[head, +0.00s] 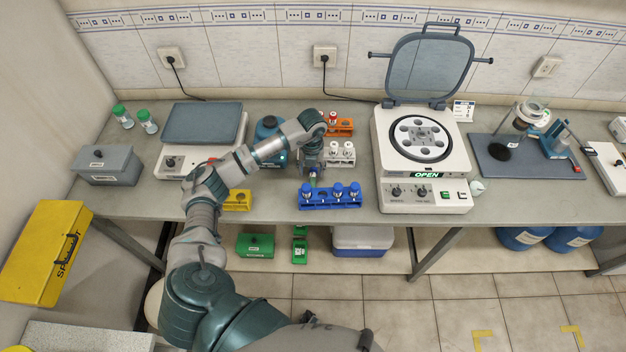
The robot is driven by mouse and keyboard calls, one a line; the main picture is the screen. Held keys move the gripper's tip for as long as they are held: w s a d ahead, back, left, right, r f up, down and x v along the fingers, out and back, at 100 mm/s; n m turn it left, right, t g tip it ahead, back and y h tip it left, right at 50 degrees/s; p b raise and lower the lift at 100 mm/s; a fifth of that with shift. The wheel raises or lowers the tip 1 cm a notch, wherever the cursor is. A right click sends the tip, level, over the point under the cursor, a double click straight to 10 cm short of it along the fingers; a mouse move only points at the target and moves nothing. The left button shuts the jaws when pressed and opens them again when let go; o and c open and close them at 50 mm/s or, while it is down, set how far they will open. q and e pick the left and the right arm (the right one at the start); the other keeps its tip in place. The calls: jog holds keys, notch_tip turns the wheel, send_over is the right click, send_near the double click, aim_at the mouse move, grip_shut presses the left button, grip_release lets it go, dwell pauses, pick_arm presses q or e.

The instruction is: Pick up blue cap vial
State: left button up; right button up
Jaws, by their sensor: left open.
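Several blue cap vials (338,188) stand upright in the blue rack (330,204) on the bench. One vial (306,189) is at the rack's left end, and another (354,188) is at its right end. My left gripper (312,176) points down just above and behind the left-end vial, open. Whether its fingers touch that vial is too small to tell. My right gripper is not in view.
A white rack (347,160) and an orange rack (346,129) stand behind. An open-lidded centrifuge (425,186) is right of the racks. Bare bench (520,205) lies at the right.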

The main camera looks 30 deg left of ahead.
aim_at(312, 184)
pick_arm(q)
notch_tip(312, 184, down, 2)
jog(key=shift+s+d+f+p, duration=0.1)
jog(key=shift+f+p, duration=0.1)
jog(key=shift+f, duration=0.7)
jog(key=shift+s+d+f+p, duration=0.1)
jog(key=shift+d+f+p, duration=0.05)
jog(key=shift+f, duration=0.75)
jog(key=shift+d+f+p, duration=0.1)
jog(key=shift+f+p, duration=0.1)
jog(key=shift+f, duration=0.7)
grip_shut()
